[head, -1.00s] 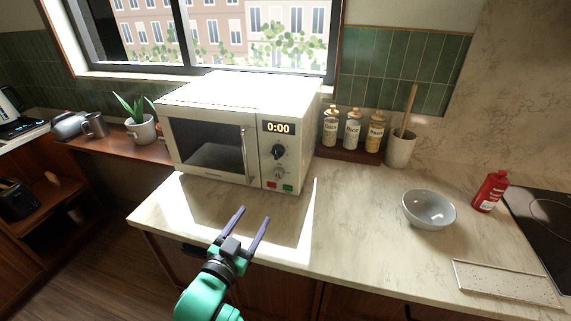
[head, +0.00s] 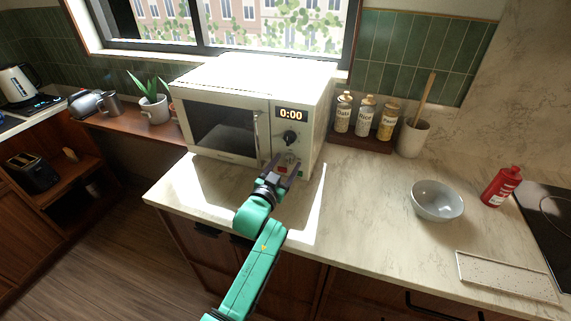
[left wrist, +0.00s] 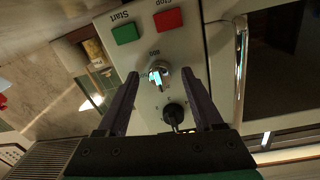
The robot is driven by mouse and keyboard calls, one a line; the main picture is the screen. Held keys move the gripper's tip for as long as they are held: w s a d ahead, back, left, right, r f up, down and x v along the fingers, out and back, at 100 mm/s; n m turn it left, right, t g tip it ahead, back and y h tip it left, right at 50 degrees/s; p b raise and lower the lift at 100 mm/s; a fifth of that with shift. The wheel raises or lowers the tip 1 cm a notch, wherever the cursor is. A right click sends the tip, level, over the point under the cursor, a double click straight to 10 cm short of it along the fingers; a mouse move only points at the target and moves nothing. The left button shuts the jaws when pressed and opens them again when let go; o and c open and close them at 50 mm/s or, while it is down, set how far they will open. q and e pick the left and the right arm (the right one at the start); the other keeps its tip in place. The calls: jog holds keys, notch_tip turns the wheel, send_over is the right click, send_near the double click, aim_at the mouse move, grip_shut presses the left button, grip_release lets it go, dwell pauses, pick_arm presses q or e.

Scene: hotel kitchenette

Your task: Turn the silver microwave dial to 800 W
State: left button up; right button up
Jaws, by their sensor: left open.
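The cream microwave (head: 222,127) stands on the counter with its door shut and its display reading 0:00. Its silver dial (left wrist: 160,74) sits below the black dial (head: 290,138), which also shows in the left wrist view (left wrist: 174,113). A small marking by the silver dial is too small to read surely, so I cannot tell its setting. My left gripper (head: 283,167) is open in front of the lower control panel. In the left wrist view its fingers (left wrist: 161,82) appear on either side of the silver dial, with no clear contact. In the head view the fingers partly cover the lower panel.
A red stop button (left wrist: 168,19) and green start button (left wrist: 125,33) lie near the silver dial. The door handle (head: 257,137) is left of the panel. Canisters (head: 364,117) stand to the right. A grey bowl (head: 437,202) and red bottle (head: 500,187) are farther right, with clear counter between.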

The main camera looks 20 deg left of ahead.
pick_arm(q)
jog(key=c, duration=0.3)
grip_shut()
pick_arm(e)
jog(key=shift+s+d, duration=0.35)
jog(key=shift+s, duration=0.05)
